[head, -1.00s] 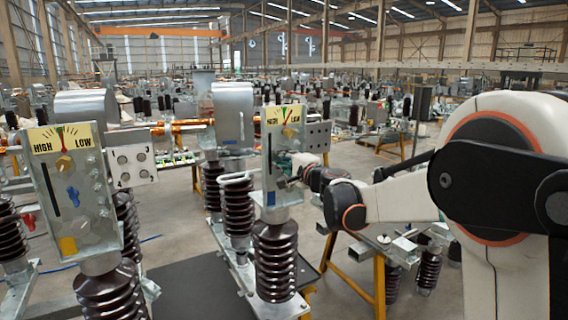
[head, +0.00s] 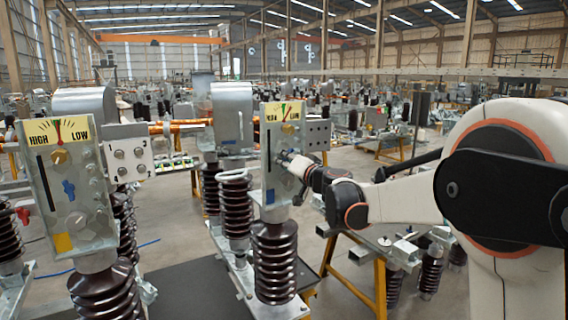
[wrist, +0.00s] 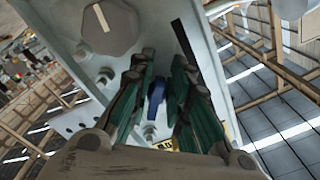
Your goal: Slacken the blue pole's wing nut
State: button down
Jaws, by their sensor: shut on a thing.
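The blue-marked pole's box (head: 269,182) stands in the middle of the head view, with a blue square low on its face. In the wrist view, the blue wing nut (wrist: 156,98) sits on the grey face plate (wrist: 104,66), between the green finger pads. My gripper (wrist: 160,100) is shut on the wing nut, its pads on either side. In the head view my gripper (head: 284,160) reaches the box face from the right; there it hides the nut. A round grey knob (wrist: 108,26) is at the upper left of the wrist view.
A yellow-marked pole's box (head: 70,190) with its own blue wing nut (head: 69,190) stands to the left. A dark slot (wrist: 183,42) and several bolts lie near my fingers. A yellow-legged stand (head: 379,285) is below my arm.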

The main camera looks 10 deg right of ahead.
jog(key=shift+d+f+n, duration=0.15)
jog(key=shift+f+n, duration=0.05)
jog(key=shift+n, duration=1.1)
jog(key=c, duration=1.5)
grip_release()
jog(key=shift+d, duration=0.1)
jog(key=v, duration=1.2)
